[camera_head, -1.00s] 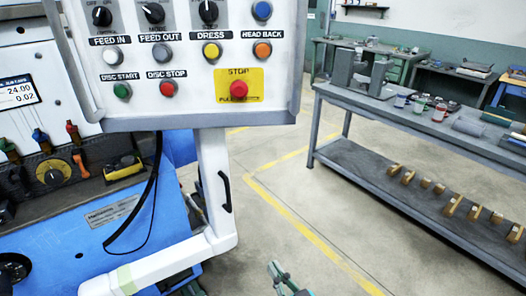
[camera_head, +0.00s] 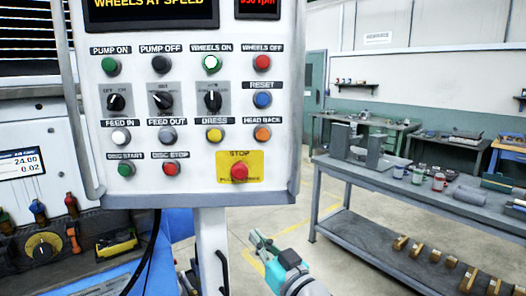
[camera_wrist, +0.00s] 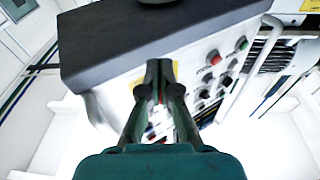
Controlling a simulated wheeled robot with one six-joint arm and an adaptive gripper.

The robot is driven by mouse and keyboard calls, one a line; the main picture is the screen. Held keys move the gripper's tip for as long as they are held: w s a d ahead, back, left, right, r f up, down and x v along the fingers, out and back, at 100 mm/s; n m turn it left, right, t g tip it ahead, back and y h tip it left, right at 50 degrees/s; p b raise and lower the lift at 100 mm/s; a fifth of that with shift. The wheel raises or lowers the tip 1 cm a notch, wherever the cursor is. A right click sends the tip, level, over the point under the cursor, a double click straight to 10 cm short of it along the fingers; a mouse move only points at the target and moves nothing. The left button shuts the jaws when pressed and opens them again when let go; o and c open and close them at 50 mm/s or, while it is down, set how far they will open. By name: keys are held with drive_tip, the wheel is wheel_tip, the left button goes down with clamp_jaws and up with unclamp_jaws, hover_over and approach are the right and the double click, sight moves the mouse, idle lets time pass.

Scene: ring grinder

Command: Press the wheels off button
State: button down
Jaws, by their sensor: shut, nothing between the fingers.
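The WHEELS OFF button (camera_head: 262,62) is a round red button at the upper right of the white control panel (camera_head: 135,190), under its black label. The green WHEELS ON button (camera_head: 211,64) to its left looks lit. My gripper (camera_head: 256,238) is shut and empty, below the panel's lower right corner and well apart from the WHEELS OFF button. In the wrist view my closed fingertips (camera_wrist: 160,68) show in front of the panel (camera_wrist: 205,75), which appears turned, with its buttons partly hidden. I cannot tell there which button is WHEELS OFF.
A red STOP button (camera_head: 239,172) on a yellow plate and the blue RESET button (camera_head: 262,99) sit below WHEELS OFF. The display (camera_head: 150,8) reads WHEELS AT SPEED. A grey workbench (camera_head: 400,190) with parts stands at the right. Open floor lies between.

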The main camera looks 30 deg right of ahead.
sight(267, 61)
wheel_tip(267, 61, up, 19)
drive_tip(key=w+d+n+t+y, duration=0.1)
drive_tip(key=w+d+n+y, duration=0.1)
drive_tip(key=n+y, duration=0.15)
drive_tip(key=s+a+r+n+y, duration=0.1)
drive_tip(key=s+r+n, duration=0.1)
drive_tip(key=r, duration=0.7)
drive_tip(key=s+r+n, duration=0.3)
drive_tip(key=s+r, duration=0.1)
drive_tip(key=r, duration=0.5)
drive_tip(key=shift+s+a+r+y, duration=0.25)
drive_tip(key=shift+s+a+y, duration=0.05)
drive_tip(key=shift+a+y, duration=0.05)
drive_tip(key=shift+n, duration=0.25)
drive_tip(key=shift+w+d, duration=0.65)
drive_tip(key=shift+w, duration=0.65)
drive_tip(key=shift+w+d, duration=0.65)
drive_tip(key=shift+w, duration=0.7)
drive_tip(key=shift+w+d, duration=0.65)
drive_tip(key=shift+w, duration=0.65)
drive_tip(key=shift+w+d, duration=0.15)
drive_tip(key=shift+w, duration=0.2)
